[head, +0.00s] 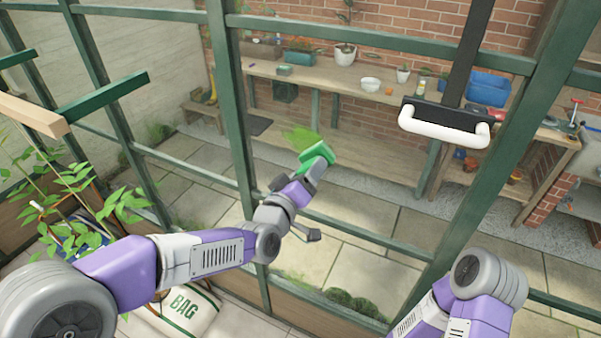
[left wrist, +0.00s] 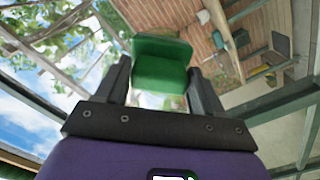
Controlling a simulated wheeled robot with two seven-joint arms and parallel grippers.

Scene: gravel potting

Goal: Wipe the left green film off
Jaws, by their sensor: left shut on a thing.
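My left gripper (head: 308,172) is shut on a green pad (head: 316,155), raised in front of the middle glass pane. In the left wrist view the pad (left wrist: 161,75) sits between the two dark fingers of my left gripper (left wrist: 160,88). A bright green film patch (head: 300,137) shows on the pane just above and left of the pad. The pad overlaps the patch's lower right part in the picture. I cannot tell whether the pad touches the glass. My right arm shows at the lower right, but its gripper is out of view.
Dark green frame bars (head: 232,120) stand around the panes. A white handle (head: 445,125) on a black pole hangs at the upper right. Leafy plants (head: 75,185) and a bag (head: 180,310) stand at the lower left. A wooden bench (head: 340,82) with pots lies beyond the glass.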

